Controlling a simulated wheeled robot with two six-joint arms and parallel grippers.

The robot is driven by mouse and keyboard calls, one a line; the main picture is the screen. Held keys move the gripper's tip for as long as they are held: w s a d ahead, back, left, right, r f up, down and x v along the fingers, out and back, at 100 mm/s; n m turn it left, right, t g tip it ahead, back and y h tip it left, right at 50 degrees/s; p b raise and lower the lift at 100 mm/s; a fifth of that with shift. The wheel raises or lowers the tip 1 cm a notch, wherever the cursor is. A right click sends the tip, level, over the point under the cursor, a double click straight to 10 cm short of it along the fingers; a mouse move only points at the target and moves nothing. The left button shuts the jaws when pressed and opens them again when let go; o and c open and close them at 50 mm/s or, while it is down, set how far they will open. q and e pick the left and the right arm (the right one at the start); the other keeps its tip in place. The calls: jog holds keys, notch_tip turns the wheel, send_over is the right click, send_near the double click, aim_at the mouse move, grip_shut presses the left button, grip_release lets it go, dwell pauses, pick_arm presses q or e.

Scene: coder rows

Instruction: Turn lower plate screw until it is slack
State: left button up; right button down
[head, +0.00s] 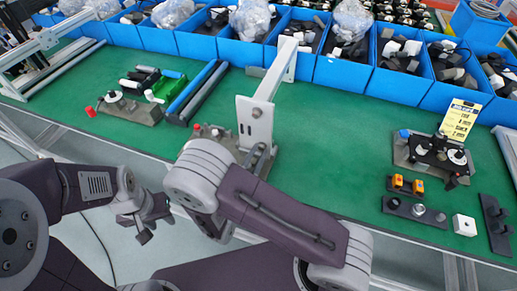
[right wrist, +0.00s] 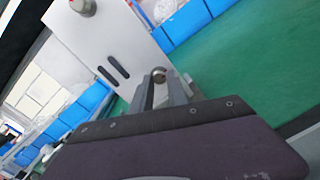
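A white upright plate (head: 255,124) on a post stands at the table's front edge, with a round screw head (head: 257,112) on its face. In the right wrist view the white plate (right wrist: 100,38) has two dark slots and an upper knob (right wrist: 82,6). A lower round screw head (right wrist: 158,75) shows near its bottom, beside grey metal parts. My right gripper (right wrist: 165,92) seems to be those grey parts, close to the lower screw; whether it grips it is unclear.
Blue bins (head: 400,77) with parts line the back. Fixtures stand on the green table (head: 325,150): one at left (head: 130,110), one at right with a yellow card (head: 460,118), and small blocks (head: 465,225) at front right. The middle right is clear.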

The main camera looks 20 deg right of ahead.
jog(key=shift+p, duration=0.35)
jog(key=n+p, duration=0.2)
jog(key=n, duration=0.1)
jog(key=n+p, duration=0.3)
jog(key=n, duration=0.1)
jog(key=shift+s+r+n, duration=0.15)
jog(key=shift+r+n, duration=0.05)
jog(key=shift+n, duration=0.1)
jog(key=shift+f+n+p, duration=0.1)
jog(key=shift+n+p, duration=0.3)
jog(key=shift+n, duration=0.2)
jog(key=shift+d+f+n, duration=0.1)
jog(key=shift+f+n, duration=0.1)
jog(key=shift+n, duration=0.2)
jog(key=c, duration=1.4)
grip_release()
jog(key=shift+c, duration=0.2)
